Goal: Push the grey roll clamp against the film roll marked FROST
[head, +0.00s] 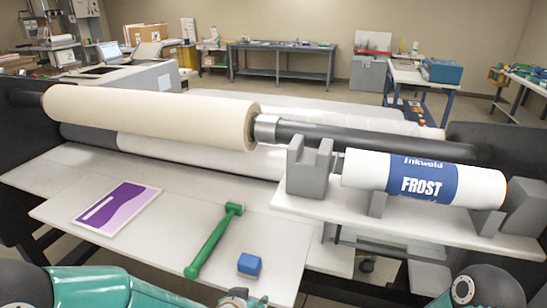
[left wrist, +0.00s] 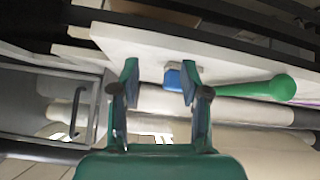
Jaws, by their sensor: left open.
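The white film roll marked FROST (head: 365,172), with a blue label, lies on the white shelf at the right of the head view. A grey collar (head: 267,128), which looks like the roll clamp, sits on the dark shaft by the end of a cream roll (head: 150,112). It is apart from the FROST roll. My left gripper (left wrist: 160,80) is open and empty in the left wrist view, above the table's front edge. Only its tip region (head: 237,299) shows at the bottom of the head view. My right gripper is out of view.
A green-handled tool (head: 214,242), a blue block (head: 249,264) and a purple card (head: 117,207) lie on the front table (head: 160,240). A notched grey stand (head: 309,170) rises from the shelf left of the FROST roll. The dark shaft (head: 350,139) runs behind it.

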